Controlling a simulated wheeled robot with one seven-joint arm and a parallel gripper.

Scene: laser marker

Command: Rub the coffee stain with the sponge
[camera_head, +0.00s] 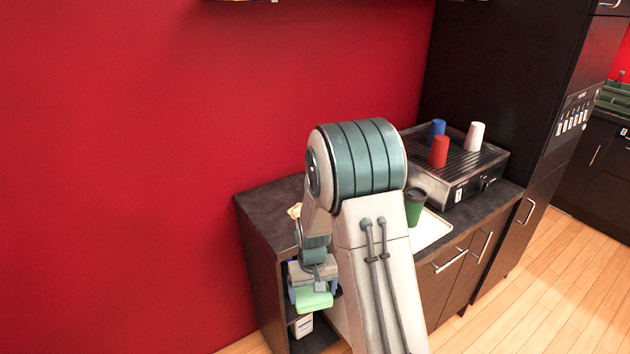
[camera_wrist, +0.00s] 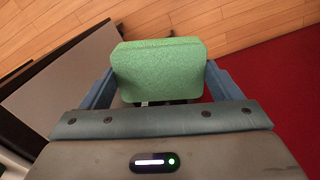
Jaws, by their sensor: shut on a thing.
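My gripper (camera_head: 313,290) is shut on a green sponge (camera_head: 314,300) and holds it in the air in front of the counter's left end, below the level of the top. In the wrist view the sponge (camera_wrist: 158,68) sits between the two blue fingers of my gripper (camera_wrist: 160,82), with wooden floor beyond it. No coffee stain is visible in either view. My arm hides much of the counter top.
The dark counter (camera_head: 268,208) stands against a red wall, with open shelves at its left end. A green cup (camera_head: 414,206) stands near a white tray (camera_head: 430,232). A grill-like machine (camera_head: 460,165) carries a red cup (camera_head: 439,151), a blue cup and a white cup.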

